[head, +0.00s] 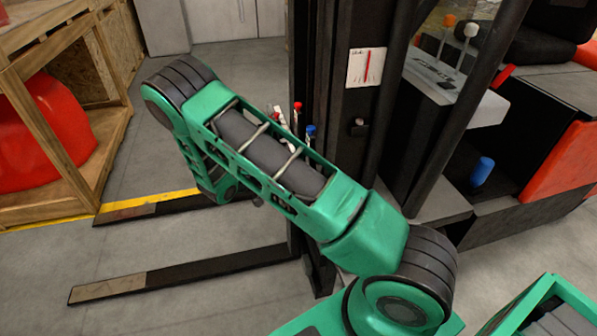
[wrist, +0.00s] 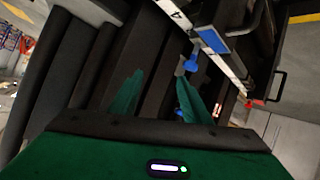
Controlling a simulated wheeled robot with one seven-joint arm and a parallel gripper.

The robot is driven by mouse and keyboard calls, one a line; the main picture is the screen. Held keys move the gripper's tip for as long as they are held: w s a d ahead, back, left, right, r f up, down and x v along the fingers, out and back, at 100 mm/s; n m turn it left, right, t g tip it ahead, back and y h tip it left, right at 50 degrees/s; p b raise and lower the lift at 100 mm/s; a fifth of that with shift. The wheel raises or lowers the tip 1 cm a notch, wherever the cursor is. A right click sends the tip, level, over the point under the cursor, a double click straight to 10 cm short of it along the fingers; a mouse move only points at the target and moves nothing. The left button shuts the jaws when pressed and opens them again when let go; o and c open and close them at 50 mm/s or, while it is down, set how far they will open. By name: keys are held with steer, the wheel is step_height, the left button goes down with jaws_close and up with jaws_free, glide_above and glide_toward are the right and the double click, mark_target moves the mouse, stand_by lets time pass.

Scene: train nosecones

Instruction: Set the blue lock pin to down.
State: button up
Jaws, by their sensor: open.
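The blue lock pin (head: 311,130) shows as a small blue knob beside the dark mast, just past my forearm in the head view. In the wrist view its blue knob (wrist: 190,63) is at the tip of my right-hand finger, below a white strip with a blue patch (wrist: 211,17). A second small blue part shows beside that finger lower down. My gripper (wrist: 160,75) is open, its two green fingers apart with nothing seen held between them. The knob appears near the right-hand finger; I cannot tell whether they touch. My arm hides the gripper in the head view.
A red knob (head: 297,106) stands beside the blue one, and red parts (wrist: 256,102) show right of it in the wrist view. The dark mast (head: 340,130) rises close by. Forks (head: 180,272) extend left over the floor. A wooden crate (head: 60,120) stands far left.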

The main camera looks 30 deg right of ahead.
steer(key=w+a+f+t+h, duration=0.2)
steer(key=w+f+t+h, duration=0.1)
steer(key=f+t, duration=0.35)
steer(key=shift+h, duration=0.3)
steer(key=x, duration=0.7)
steer(key=f+x, duration=0.1)
steer(key=x, duration=0.3)
